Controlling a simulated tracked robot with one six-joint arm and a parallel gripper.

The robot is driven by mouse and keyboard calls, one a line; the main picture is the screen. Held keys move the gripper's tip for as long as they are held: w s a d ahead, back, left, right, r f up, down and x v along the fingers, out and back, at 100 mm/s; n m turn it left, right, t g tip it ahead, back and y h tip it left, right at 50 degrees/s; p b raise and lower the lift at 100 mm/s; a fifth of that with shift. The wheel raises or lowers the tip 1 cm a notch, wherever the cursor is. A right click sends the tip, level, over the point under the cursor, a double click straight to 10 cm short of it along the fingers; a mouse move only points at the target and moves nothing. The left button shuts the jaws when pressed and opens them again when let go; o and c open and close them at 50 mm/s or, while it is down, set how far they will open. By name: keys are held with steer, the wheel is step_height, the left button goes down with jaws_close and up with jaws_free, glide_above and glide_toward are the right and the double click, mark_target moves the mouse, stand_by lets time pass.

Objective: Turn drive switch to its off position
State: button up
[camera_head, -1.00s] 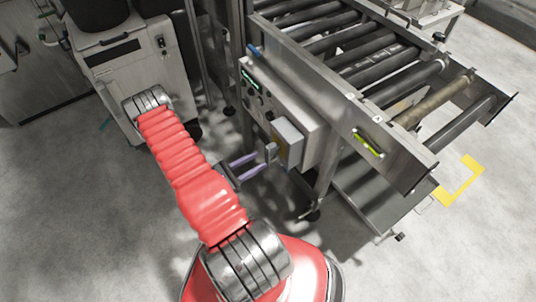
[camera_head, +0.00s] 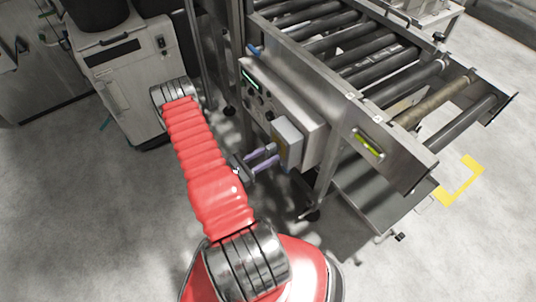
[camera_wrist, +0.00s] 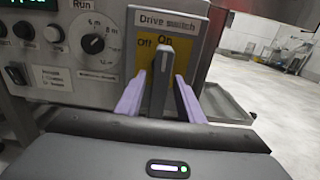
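The drive switch (camera_wrist: 161,75) is a dark grey upright handle on a yellow plate (camera_wrist: 143,54) marked "Off" at left and "On" at the top. Its handle points up towards "On". The plate sits on a grey switch box (camera_wrist: 195,28) labelled "Drive switch", which also shows in the head view (camera_head: 289,137). My gripper (camera_wrist: 158,98) is open, with one purple finger on each side of the handle and visible gaps. In the head view my gripper (camera_head: 272,157) reaches the front of the box; the handle is hard to make out there.
The control panel (camera_wrist: 60,50) left of the switch carries a rotary knob (camera_wrist: 93,43) and several buttons. The roller conveyor (camera_head: 370,75) with a metal side rail stands behind and right. A grey cabinet (camera_head: 130,75) stands at the left. The floor in front is clear.

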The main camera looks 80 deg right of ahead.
jaws_close()
stand_by(0.3)
steer(key=shift+d, duration=0.15)
steer(key=shift+w, duration=0.1)
